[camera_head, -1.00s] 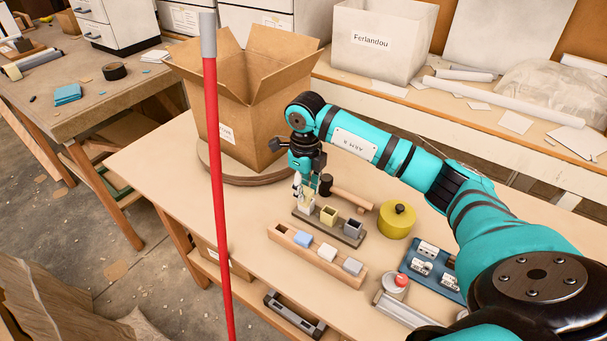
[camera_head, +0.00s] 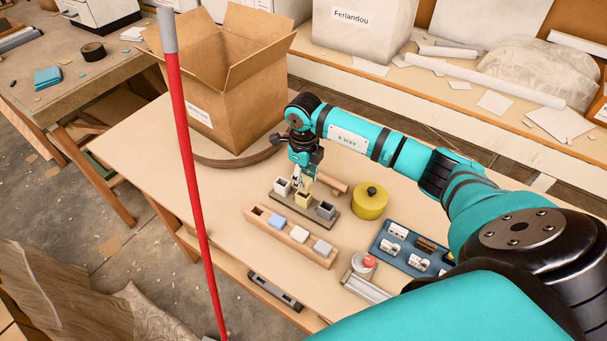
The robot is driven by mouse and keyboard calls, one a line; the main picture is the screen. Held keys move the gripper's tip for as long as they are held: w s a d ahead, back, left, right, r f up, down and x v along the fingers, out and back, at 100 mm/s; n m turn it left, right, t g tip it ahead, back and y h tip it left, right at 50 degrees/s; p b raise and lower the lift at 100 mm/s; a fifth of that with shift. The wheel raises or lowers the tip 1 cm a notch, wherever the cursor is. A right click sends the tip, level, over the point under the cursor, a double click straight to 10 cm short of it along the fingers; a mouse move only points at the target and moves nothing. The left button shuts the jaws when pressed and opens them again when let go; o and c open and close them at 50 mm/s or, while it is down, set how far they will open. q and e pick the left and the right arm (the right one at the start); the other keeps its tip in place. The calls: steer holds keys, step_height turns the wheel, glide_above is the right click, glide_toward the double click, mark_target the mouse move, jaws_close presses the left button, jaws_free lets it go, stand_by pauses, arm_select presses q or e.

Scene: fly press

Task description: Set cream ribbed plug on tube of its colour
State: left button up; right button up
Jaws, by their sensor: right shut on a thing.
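My right gripper (camera_head: 303,178) points down over the grey tube stand, shut on a small cream plug (camera_head: 306,187) that is mostly hidden by the fingers. The stand (camera_head: 317,218) holds a white tube (camera_head: 283,186), a cream tube (camera_head: 303,199) in the middle and a grey tube (camera_head: 326,210). The plug is at or just above the mouth of the cream tube; I cannot tell whether they touch. My left gripper is out of view.
A wooden rack (camera_head: 289,242) in front holds blue, white and grey plugs; its left slot is empty. A yellow round pot (camera_head: 369,202) and a blue tray (camera_head: 408,250) are to the right. A cardboard box (camera_head: 228,95) stands behind. A red pole (camera_head: 190,165) rises at the left.

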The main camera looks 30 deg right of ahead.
arm_select(q)
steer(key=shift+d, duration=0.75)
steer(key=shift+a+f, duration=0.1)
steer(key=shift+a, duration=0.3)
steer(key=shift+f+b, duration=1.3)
steer(key=shift+b, duration=0.05)
arm_select(e)
steer(key=shift+f, duration=1.15)
stand_by(0.4)
steer(key=o, duration=1)
steer(key=shift+o, duration=0.3)
steer(key=shift+o, duration=0.7)
